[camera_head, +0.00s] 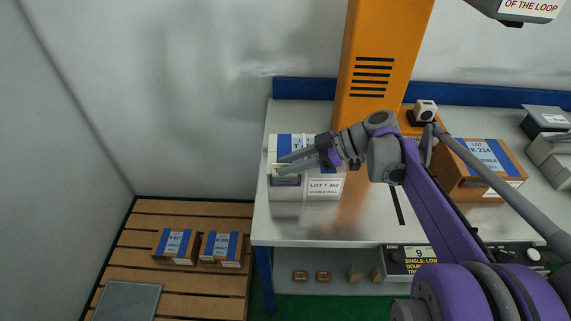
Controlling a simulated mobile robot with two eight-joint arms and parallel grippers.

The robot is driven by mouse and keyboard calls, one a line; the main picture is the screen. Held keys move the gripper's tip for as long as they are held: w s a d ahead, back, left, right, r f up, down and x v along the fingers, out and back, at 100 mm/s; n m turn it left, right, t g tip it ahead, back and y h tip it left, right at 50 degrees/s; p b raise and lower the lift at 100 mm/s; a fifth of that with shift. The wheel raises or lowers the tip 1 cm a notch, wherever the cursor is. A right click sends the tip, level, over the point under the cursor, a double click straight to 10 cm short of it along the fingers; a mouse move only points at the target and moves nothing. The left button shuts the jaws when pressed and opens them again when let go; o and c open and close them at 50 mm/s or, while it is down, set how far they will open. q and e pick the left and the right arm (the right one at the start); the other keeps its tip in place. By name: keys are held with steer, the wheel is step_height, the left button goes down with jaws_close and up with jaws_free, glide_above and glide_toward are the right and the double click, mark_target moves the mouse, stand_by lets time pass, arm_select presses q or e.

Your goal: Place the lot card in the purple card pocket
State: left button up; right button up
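My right gripper (281,163) reaches in from the right, over the front left of a white box (282,143) with a blue stripe. Its two grey fingers point left and look apart, with nothing clearly held between them. A white label reading LOT T 462 (324,187) is on the box front, right of the purple piece. My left gripper is not in view.
An orange column (373,60) rises behind the metal table (290,228). A brown box marked K 214 (484,160) stands to the right. Two small boxes (175,245) (222,249) sit on a slatted wooden platform (150,212) at lower left. A scale display (418,253) is at the table's front.

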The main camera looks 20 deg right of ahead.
steer(key=v, duration=1.1)
steer(key=s+a+f+m+g+h, duration=0.3)
steer(key=s+a+f+m+h, duration=0.3)
steer(key=a+f, duration=0.5)
steer(key=s+a+f+m+t+h, duration=0.1)
steer(key=s+f+m+t+h, duration=0.1)
steer(key=s+f+m+h, duration=0.3)
steer(key=s+f+m, duration=0.1)
steer(key=s+f, duration=0.3)
steer(key=shift+s+a+f+m+t+p, duration=0.3)
steer(key=shift+s+a+f+m, duration=0.05)
steer(key=shift+a+m, duration=0.05)
steer(key=shift+r, duration=0.1)
steer(key=r+p, duration=0.3)
steer(key=w+r+p, duration=0.1)
steer(key=r+p, duration=0.1)
steer(key=shift+r, duration=0.25)
